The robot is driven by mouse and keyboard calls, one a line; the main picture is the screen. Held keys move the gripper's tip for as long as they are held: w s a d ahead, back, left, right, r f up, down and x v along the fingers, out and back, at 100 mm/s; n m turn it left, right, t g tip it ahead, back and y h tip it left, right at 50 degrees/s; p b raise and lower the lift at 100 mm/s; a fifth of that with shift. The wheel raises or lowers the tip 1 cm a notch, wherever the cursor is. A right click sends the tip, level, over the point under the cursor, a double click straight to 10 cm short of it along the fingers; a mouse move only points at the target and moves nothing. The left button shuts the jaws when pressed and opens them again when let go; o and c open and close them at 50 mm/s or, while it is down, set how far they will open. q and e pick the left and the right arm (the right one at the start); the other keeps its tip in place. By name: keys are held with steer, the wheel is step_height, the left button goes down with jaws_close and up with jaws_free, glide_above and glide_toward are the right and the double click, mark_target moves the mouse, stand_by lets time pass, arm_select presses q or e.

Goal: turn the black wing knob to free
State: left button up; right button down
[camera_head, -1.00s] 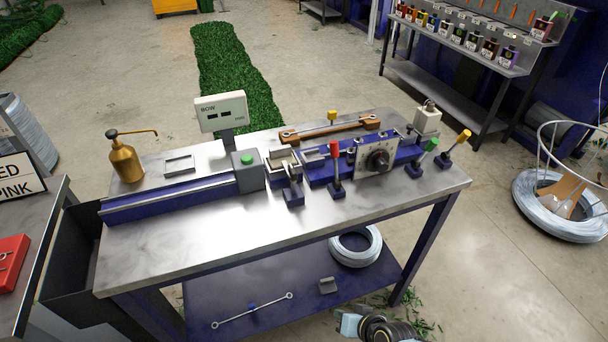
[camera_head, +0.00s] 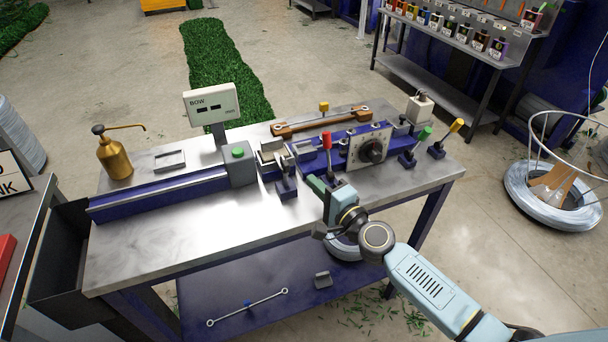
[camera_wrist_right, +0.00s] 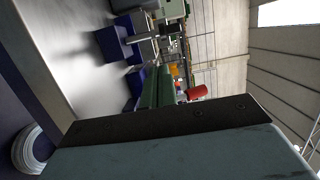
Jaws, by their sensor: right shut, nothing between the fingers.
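The black wing knob (camera_head: 373,151) sits on the face of a square metal plate (camera_head: 352,158) at the right part of the bench machine. Its exact angle is too small to tell. My right gripper (camera_head: 316,184) reaches in from the lower right, its green fingers shut and empty. It is in front of the machine, left of and nearer than the knob, close to the base of the red-tipped lever (camera_head: 327,141), and apart from the knob. In the right wrist view the shut green fingers (camera_wrist_right: 158,90) point away, with the red lever tip (camera_wrist_right: 197,92) beside them; I cannot make out the knob there. My left gripper is not in view.
A wooden handle bar (camera_head: 322,122) lies behind. The bench's front left top (camera_head: 170,240) is clear. An oil can (camera_head: 115,158) stands at left.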

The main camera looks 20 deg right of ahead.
mark_target(281, 166)
steer(key=b+x, duration=0.1)
steer(key=x, duration=0.8)
steer(key=shift+w, duration=0.1)
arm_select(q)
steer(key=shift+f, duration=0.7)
